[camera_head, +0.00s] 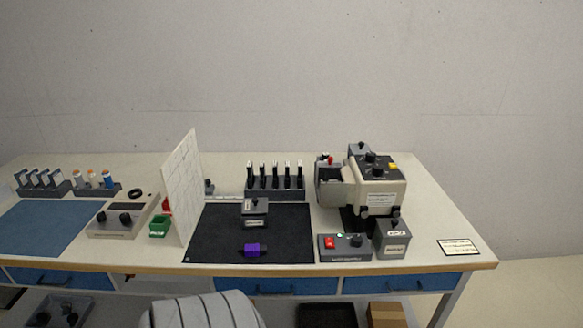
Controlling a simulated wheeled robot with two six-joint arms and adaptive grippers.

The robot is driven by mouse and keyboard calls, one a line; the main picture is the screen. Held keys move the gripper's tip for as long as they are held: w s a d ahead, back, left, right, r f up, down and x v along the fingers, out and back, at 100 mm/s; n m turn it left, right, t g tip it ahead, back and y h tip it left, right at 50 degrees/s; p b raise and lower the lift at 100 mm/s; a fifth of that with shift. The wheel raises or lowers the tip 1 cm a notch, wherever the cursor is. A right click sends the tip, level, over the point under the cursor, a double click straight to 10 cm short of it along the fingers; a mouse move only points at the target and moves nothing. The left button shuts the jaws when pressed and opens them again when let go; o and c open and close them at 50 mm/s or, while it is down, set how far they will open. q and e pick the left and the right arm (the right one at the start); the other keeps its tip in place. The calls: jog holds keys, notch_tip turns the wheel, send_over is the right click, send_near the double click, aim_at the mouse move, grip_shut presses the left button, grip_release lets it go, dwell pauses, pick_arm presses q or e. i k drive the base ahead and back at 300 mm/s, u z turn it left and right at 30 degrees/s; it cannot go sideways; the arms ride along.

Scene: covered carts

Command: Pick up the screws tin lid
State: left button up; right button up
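Several small dark grey tins with knobbed lids stand on the workbench. One tin (256,219) is on the black mat, with its lid (255,205) on top and a pale label on its front. Another tin (393,243) stands at the right, beside the red-switch box, and its lid (393,226) is also on. A further knobbed grey lid (358,148) shows behind the machine, its lower part hidden. The labels are too small to read, so I cannot tell which is the screws tin. Neither of my grippers is in view.
A white upright panel (181,187) stands left of the black mat (288,222). A purple item (252,250) lies on the mat, with a black rack (275,185) behind. A bulky machine (377,188) and red-switch box (345,248) crowd the right. A ribbed grey shape (205,311) is in front.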

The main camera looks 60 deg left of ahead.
aim_at(251, 206)
jog(key=i, duration=1.15)
jog(key=u, duration=2.1)
